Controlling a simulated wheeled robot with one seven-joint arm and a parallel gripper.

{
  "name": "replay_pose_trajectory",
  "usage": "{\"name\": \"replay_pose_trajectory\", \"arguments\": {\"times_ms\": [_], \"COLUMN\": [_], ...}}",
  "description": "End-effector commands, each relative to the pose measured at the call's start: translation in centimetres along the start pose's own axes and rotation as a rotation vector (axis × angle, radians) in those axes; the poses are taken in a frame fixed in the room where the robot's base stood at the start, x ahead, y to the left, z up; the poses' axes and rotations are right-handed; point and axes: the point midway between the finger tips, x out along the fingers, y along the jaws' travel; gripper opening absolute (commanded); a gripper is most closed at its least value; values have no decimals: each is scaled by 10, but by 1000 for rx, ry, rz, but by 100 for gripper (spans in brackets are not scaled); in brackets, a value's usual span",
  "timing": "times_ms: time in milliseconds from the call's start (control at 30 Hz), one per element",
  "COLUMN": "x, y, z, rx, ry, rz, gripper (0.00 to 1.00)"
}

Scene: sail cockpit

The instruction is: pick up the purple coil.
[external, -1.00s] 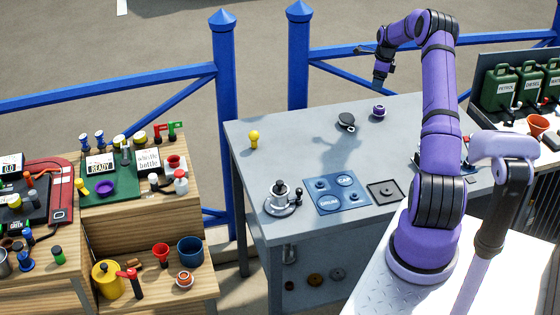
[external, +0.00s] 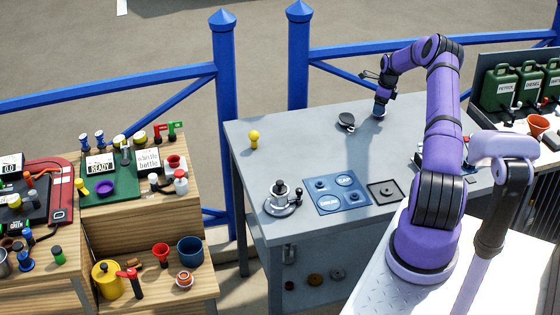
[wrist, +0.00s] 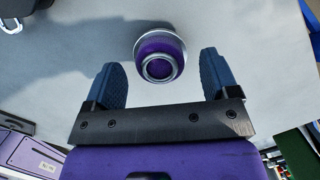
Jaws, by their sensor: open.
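The purple coil (wrist: 160,50) is a small round purple piece with pale metal rims, standing on the grey table in the wrist view. My gripper (wrist: 160,82) is open and empty, its two blue-grey fingers apart. The coil lies just beyond the fingertips, roughly centred between them. In the external view my gripper (external: 379,112) is low over the far right part of the grey table (external: 290,135), and it hides most or all of the coil.
A black round-headed part (external: 346,121) lies left of my gripper. A yellow knobbed piece (external: 254,138) stands near the table's left edge. A metal winch (external: 282,197), a blue mat (external: 337,192) and a dark square plate (external: 385,192) are nearer the front. The table's middle is clear.

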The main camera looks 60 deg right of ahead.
Motion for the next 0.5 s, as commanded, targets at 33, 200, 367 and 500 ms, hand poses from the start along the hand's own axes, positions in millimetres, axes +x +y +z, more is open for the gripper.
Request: {"name": "replay_pose_trajectory", "arguments": {"times_ms": [33,200,367,500], "x": [8,21,22,22], "y": [0,0,0,0], "z": [0,0,0,0], "rx": [0,0,0,0], "ry": [-1,-1,-1,-1], "rz": [1,-1,-2,-1], "gripper": [81,81,81,69]}}
